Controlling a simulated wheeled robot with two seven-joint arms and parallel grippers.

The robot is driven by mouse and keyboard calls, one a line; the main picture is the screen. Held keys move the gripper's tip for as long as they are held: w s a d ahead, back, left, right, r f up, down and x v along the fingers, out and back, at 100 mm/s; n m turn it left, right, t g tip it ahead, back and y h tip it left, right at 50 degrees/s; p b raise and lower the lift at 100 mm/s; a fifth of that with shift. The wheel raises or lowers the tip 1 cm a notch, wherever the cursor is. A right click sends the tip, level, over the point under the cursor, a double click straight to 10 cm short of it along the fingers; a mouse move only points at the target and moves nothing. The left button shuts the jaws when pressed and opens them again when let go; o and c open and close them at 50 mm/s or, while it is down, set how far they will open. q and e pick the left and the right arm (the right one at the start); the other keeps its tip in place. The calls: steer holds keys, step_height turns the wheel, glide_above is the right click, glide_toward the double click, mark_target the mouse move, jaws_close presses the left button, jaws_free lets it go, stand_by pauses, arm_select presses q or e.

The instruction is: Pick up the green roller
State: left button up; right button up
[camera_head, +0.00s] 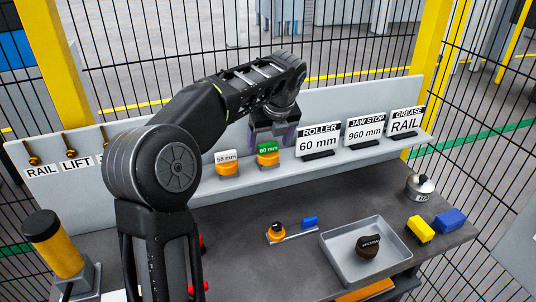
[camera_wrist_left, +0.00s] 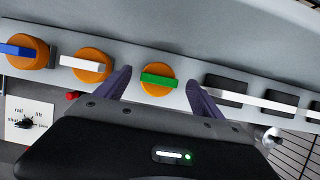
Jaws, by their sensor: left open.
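The green roller (camera_head: 268,155) has an orange body and a green top marked 60 mm. It stands on the grey shelf (camera_head: 205,190) at the back of the bench. In the left wrist view the green roller (camera_wrist_left: 158,82) lies between the fingertips of my left gripper (camera_wrist_left: 160,85). My left gripper (camera_head: 272,137) is open and above the roller in the head view, with no visible grip on it. A white-topped roller (camera_head: 227,162) marked 55 mm stands to its left. In the left wrist view a blue-topped roller (camera_wrist_left: 25,51) is farther left. My right gripper is not in view.
Sign cards ROLLER 60 mm (camera_head: 318,141), JAW STOP 960 mm (camera_head: 365,131) and GREASE RAIL (camera_head: 405,122) stand right of the roller. On the bench are a grey tray (camera_head: 335,262) with a dark knob (camera_head: 369,246), and yellow (camera_head: 420,229) and blue (camera_head: 450,220) blocks.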

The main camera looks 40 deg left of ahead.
mark_target(266, 150)
arm_select(q)
steer(key=p+x, duration=0.1)
steer(key=x, duration=0.3)
steer(key=shift+a+f, duration=0.2)
steer(key=shift+f, duration=0.1)
steer(key=shift+c, duration=0.4)
steer(key=c, duration=1.5)
